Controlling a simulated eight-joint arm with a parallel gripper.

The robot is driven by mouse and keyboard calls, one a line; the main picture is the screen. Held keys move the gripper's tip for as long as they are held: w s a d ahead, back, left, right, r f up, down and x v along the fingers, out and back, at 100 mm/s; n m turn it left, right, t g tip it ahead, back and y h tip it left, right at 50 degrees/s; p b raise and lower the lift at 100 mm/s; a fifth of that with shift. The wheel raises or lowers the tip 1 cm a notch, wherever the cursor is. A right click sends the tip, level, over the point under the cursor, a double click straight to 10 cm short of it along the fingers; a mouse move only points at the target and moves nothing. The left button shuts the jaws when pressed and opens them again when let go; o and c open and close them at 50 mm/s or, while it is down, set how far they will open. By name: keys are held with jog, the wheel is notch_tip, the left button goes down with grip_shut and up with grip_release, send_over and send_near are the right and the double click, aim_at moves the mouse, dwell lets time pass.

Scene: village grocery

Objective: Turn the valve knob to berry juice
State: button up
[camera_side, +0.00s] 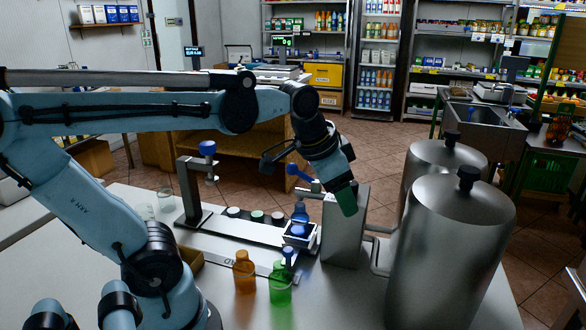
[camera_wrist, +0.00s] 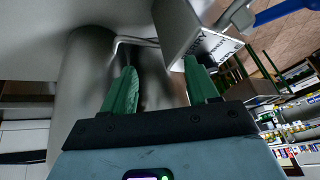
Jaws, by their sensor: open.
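The valve knob (camera_side: 300,174) is a blue-handled lever on a metal stem at the top of an upright steel box (camera_side: 343,230) in the side view. It points up and to the left. In the wrist view the blue lever (camera_wrist: 280,11) is at the upper right, above a white label (camera_wrist: 213,47) whose text is only partly legible. My gripper (camera_side: 347,200) hangs in front of the box, right of the lever. In the wrist view its green fingers (camera_wrist: 162,88) are apart with nothing between them; the lever lies outside them.
Two steel tanks (camera_side: 460,240) with black caps stand right of the box, joined by pipes. An orange bottle (camera_side: 244,272) and a green bottle (camera_side: 280,285) stand in front. A post with a blue knob (camera_side: 207,148) stands left.

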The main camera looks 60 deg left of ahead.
jog(key=w+a+r+m+g, duration=0.5)
jog(key=w+a+r+m, duration=0.15)
jog(key=r, duration=0.35)
jog(key=shift+m, duration=0.45)
jog(key=shift+w+d+f, duration=0.1)
jog(key=shift+f, duration=1.85)
jog(key=shift+w+d+f, duration=0.1)
jog(key=shift+f, duration=1.85)
jog(key=shift+w+d+f, duration=0.1)
jog(key=shift+f, duration=1.85)
jog(key=shift+c, duration=0.4)
jog(key=c, duration=1)
